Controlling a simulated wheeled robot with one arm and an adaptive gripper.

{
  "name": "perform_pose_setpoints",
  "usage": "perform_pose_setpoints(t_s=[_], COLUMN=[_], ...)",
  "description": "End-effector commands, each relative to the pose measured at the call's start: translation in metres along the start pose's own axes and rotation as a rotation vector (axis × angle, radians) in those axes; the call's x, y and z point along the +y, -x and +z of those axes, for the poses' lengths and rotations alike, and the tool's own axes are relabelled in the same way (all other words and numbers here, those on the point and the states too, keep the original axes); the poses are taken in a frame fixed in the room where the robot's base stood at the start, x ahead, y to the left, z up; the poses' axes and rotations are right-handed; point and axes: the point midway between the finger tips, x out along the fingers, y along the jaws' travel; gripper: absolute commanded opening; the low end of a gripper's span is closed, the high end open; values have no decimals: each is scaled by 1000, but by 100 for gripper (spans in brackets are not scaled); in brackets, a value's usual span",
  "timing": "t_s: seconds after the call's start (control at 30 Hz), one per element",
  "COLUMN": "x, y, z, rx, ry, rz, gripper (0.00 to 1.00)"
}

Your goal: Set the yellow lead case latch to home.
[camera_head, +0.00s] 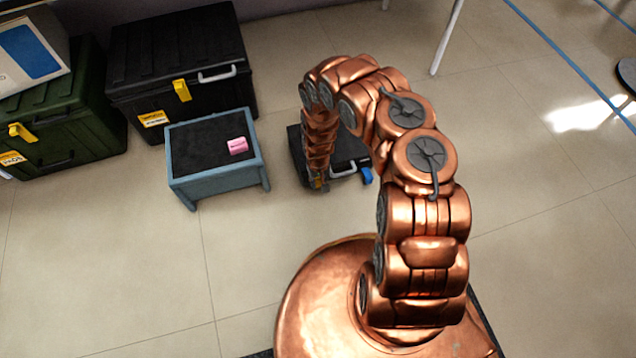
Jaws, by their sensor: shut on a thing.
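A small black case (347,158) lies on the floor behind my arm, with a grey handle and a blue latch (367,176) at its front right. A bit of yellow, the yellow latch (317,183), shows at its front left. My gripper (318,181) points down at this spot and is shut on the yellow latch. My arm hides the left part of the case. The fingers are small and mostly covered, so the latch's exact angle cannot be told.
A blue-framed stool (188,184) with a dark top stands left of the small case, with a pink block (238,146) on it. A large black case (180,60) and a green case (75,105), both with yellow latches, stand further left.

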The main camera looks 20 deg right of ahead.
Motion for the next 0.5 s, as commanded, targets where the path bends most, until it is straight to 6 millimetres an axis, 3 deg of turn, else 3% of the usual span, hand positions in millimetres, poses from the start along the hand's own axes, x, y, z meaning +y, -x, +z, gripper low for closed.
perform_pose_setpoints(t_s=[0.5], x=[-4], y=[1], z=[-13], rx=[-175], ry=[3], rz=[-4], gripper=[0])
